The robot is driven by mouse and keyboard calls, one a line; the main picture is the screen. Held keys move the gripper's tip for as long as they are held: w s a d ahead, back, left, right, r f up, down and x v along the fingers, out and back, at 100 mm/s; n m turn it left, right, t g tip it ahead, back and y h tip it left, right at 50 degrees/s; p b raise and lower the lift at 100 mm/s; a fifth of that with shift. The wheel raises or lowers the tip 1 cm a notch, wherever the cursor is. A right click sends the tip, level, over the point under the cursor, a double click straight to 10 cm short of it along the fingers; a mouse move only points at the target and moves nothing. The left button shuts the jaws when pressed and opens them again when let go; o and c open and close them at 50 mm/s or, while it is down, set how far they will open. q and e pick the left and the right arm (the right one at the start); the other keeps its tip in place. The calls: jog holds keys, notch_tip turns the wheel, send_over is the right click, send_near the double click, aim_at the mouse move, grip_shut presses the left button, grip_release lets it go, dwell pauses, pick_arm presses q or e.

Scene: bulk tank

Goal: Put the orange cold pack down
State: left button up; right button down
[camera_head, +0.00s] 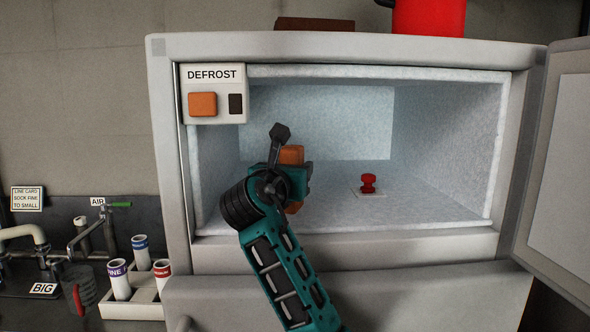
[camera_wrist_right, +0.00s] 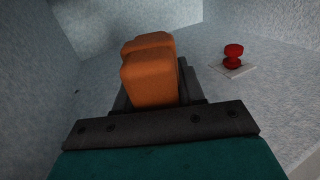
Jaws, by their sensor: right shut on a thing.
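The orange cold pack (camera_head: 291,155) is at the end of my right gripper (camera_head: 290,172), inside the open frosted compartment (camera_head: 440,205). In the right wrist view the cold pack (camera_wrist_right: 150,75) stands up between the fingers of my right gripper (camera_wrist_right: 155,95), which is shut on it. The wrist and arm hide much of the pack in the head view. I cannot tell whether the pack touches the compartment floor. My left gripper is not in view.
A red knob-shaped object on a small pale plate (camera_head: 368,184) stands right of the gripper on the compartment floor. The DEFROST panel (camera_head: 213,93) hangs at the upper left opening. The door (camera_head: 565,170) is open at the right. Floor right of the red object is clear.

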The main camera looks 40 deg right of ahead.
jog(key=c, duration=0.7)
grip_release()
jog(key=shift+f, duration=0.1)
jog(key=shift+s+a, duration=0.1)
jog(key=v, duration=1.1)
jog(key=shift+s+a, duration=0.25)
jog(key=shift+a, duration=0.05)
